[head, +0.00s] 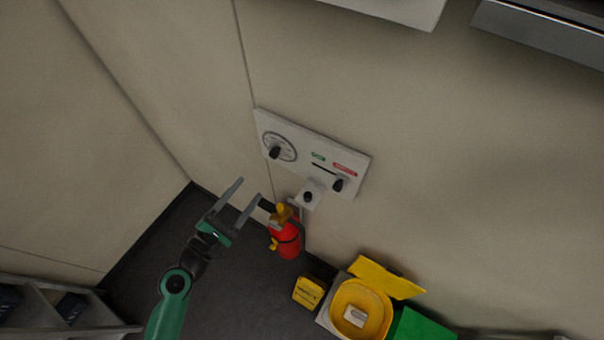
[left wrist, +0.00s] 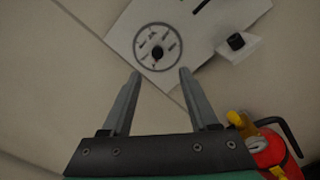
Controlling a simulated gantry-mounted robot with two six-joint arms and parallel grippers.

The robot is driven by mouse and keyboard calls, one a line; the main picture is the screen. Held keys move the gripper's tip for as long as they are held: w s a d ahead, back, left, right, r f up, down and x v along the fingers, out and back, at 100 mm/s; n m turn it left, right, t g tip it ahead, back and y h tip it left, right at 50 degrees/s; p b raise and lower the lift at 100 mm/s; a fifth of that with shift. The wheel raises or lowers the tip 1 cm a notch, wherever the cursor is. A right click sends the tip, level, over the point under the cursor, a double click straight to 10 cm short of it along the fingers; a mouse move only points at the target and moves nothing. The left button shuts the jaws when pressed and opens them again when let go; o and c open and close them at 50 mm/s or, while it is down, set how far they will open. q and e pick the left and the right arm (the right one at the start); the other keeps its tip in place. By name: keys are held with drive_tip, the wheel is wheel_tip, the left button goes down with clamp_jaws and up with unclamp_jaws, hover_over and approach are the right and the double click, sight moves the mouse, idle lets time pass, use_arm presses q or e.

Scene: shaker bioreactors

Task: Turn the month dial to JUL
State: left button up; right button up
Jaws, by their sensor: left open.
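The month dial (head: 279,147) is a round, grey-rimmed dial with a black knob, at the left end of a white wall panel (head: 318,143). It also shows in the left wrist view (left wrist: 158,47), ahead of and between the fingertips. Its month lettering is too small to read. My left gripper (head: 251,188) is open and empty, below and left of the dial in the head view and apart from it. Its two fingers also show in the left wrist view (left wrist: 160,75). My right gripper is not in view.
The panel also carries a slider with a black knob (head: 338,185) and green and red labels. A small box with a black knob (head: 308,197) sits below. A red fire extinguisher (head: 286,238) hangs close to my left gripper.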

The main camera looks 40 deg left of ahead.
sight(272, 156)
use_arm(q)
drive_tip(key=w, duration=0.4)
drive_tip(key=w+a+p, duration=0.1)
drive_tip(key=w, duration=0.6)
drive_tip(key=shift+w+a+r, duration=0.15)
drive_tip(key=shift+w+a, duration=0.1)
drive_tip(key=shift+w, duration=0.05)
clamp_jaws()
